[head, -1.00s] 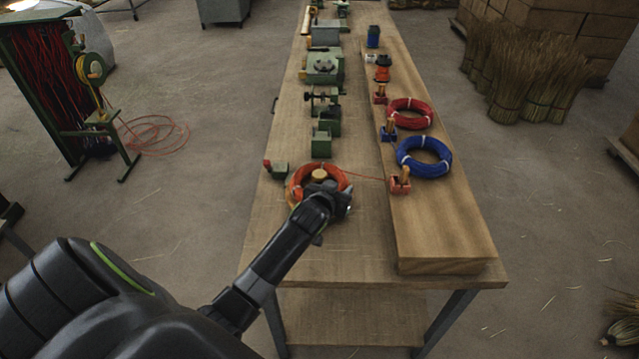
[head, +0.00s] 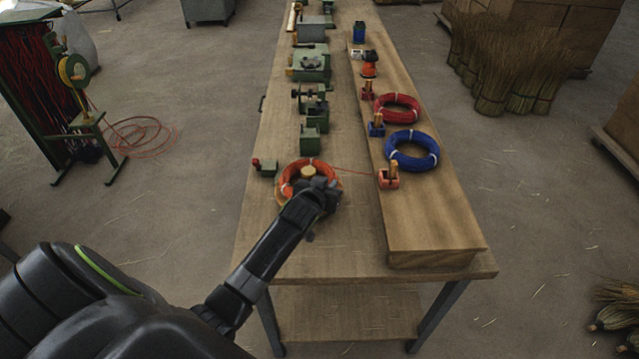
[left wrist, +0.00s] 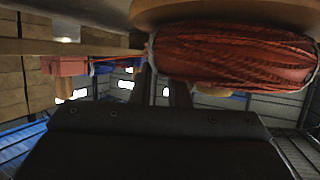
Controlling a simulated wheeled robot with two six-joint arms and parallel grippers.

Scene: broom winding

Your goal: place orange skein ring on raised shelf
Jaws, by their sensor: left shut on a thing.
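The orange skein ring (head: 292,178) sits around a wooden post (head: 308,171) on the lower table, with a round wooden base below it. My left gripper (head: 325,188) is at the near right side of the ring and shut on it. In the left wrist view the skein (left wrist: 235,58) fills the upper right, close to the fingers (left wrist: 160,88). The raised shelf (head: 430,215) runs along the right of the table; its near end is bare. My right gripper is not in view.
A blue ring (head: 413,165) and a red ring (head: 413,115) lie on the shelf. A red block with a peg (head: 388,180) stands at its left edge, with an orange strand running to it. Green fixtures (head: 310,140) line the table behind.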

